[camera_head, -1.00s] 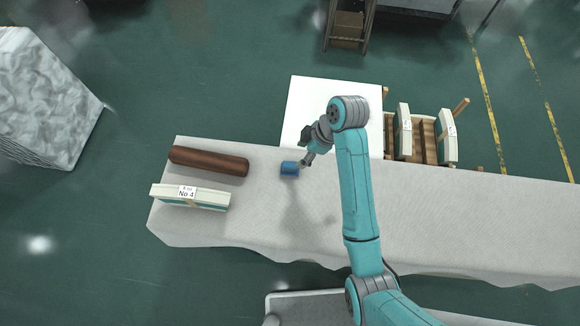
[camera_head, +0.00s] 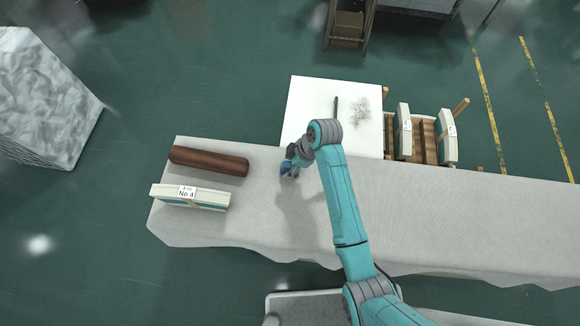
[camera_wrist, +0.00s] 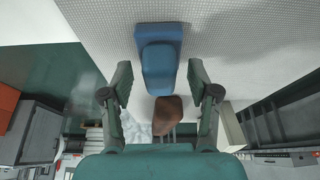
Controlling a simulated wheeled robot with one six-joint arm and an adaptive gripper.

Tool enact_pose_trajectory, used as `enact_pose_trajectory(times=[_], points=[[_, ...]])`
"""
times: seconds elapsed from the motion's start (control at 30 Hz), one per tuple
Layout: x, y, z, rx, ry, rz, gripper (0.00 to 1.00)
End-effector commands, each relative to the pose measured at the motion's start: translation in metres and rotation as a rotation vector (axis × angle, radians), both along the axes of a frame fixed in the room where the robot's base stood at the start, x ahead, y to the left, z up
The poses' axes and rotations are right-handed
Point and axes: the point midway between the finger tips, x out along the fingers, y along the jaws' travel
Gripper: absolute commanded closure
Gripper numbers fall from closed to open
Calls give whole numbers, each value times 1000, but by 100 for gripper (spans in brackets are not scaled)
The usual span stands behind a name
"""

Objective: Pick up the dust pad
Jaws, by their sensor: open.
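The dust pad, a small blue block (camera_head: 286,168), sits on the cloth-covered table (camera_head: 420,205), mostly hidden by my gripper in the head view. In the wrist view the blue pad (camera_wrist: 159,62) shows a wide part at the top and a narrower part toward me. My gripper (camera_head: 293,165) is at the pad. In the wrist view my gripper (camera_wrist: 161,78) is open, with one finger on each side of the pad's narrower part. Gaps show on both sides, and nothing is held.
A brown roll (camera_head: 208,161) and a box labelled No 4 (camera_head: 190,197) lie left of the gripper. A white board (camera_head: 310,100) with a dark thin item (camera_head: 336,107) and grey marks (camera_head: 362,112) lies behind. The table right of my arm is clear.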

Motion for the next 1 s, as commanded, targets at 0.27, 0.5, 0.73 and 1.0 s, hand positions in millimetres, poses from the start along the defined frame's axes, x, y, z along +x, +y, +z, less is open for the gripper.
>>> enact_pose_trajectory(times=[0.27,0.5,0.73,1.0], points=[[0,1,-1,0,0,0,50],[0,1,-1,0,0,0,100],[0,0,0,1,-1,0,100],[1,1,29,1,-5,-1,100]])
